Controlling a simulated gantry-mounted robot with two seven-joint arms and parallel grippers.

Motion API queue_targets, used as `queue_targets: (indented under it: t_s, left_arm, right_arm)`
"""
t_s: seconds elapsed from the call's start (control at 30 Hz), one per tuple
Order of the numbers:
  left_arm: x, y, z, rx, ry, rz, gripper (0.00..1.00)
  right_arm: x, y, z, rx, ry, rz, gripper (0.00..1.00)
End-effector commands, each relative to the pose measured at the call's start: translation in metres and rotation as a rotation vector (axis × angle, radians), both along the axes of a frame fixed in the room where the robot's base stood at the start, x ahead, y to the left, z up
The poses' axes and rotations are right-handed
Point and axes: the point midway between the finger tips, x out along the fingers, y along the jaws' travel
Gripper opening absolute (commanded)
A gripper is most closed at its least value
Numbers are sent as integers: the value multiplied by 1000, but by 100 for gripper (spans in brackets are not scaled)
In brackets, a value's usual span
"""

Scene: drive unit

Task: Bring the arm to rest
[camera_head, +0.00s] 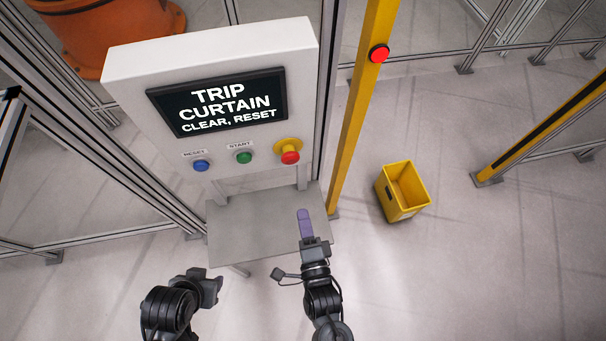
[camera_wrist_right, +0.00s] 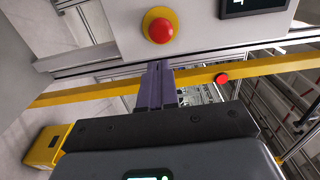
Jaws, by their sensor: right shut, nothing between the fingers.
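My right gripper (camera_head: 303,212) has purple fingers. They are shut together and hold nothing, above the small grey shelf (camera_head: 262,245) below the control panel. In the right wrist view the fingers (camera_wrist_right: 157,68) are side by side, with the red emergency-stop button (camera_wrist_right: 161,30) on its yellow base beyond them. In the head view that button (camera_head: 290,157) is up and left of the right fingertips, apart from them. My left gripper (camera_head: 214,288) is at the bottom left, dark and seen from above; its fingers cannot be made out clearly.
The white panel (camera_head: 225,55) has a screen (camera_head: 218,102) reading "TRIP CURTAIN CLEAR, RESET", a blue RESET button (camera_head: 202,166) and a green START button (camera_head: 243,157). A yellow post (camera_head: 357,110) with a red button (camera_head: 379,53) stands right. A yellow bin (camera_head: 403,191) sits on clear floor.

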Motion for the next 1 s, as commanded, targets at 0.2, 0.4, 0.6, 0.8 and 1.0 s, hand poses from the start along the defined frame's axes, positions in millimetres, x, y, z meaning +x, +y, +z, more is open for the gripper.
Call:
queue_targets:
  t_s: [0.2, 0.4, 0.6, 0.8, 1.0]
  left_arm:
    - [0, 0, 0, 0, 0, 0, 43]
    - [0, 0, 0, 1, 0, -1, 43]
    - [0, 0, 0, 2, 0, -2, 43]
    - [0, 0, 0, 2, 0, -2, 43]
    - [0, 0, 0, 1, 0, -1, 43]
  right_arm:
    - [-6, -8, -10, -15, 19, -7, 0]
    - [3, -77, 0, -81, 45, -64, 0]
    - [2, -132, -3, -411, 271, 24, 0]
    - [-28, -170, -8, -853, 517, 254, 0]
    - [-73, -192, -11, -1215, 693, 560, 0]
